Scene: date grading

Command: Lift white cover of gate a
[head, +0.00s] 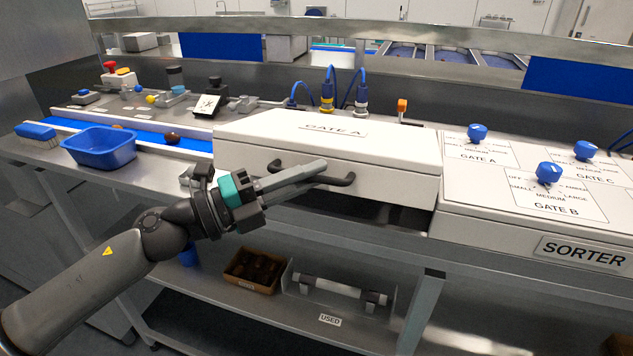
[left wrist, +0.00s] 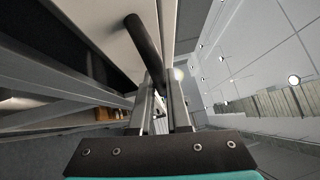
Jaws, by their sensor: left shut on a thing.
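The white cover of gate A (head: 380,150) is a long white box lid lettered GATE A, in the middle of the head view. A black bar handle (head: 342,181) runs along its front face. My left gripper (head: 318,172) is at this handle, with its fingers shut on it. In the left wrist view the black handle (left wrist: 143,45) runs down between the gripper fingers (left wrist: 165,110), beside the pale cover face. A dark gap shows under the cover's front edge at the right. My right gripper is not in view.
The white sorter panel (head: 480,212) with blue knobs stands right of the cover. A blue tray (head: 98,158) and a brush (head: 36,132) are at the left by the blue belt. Below, a shelf holds a box of dark items (head: 252,287) and a bin marked USED (head: 300,300).

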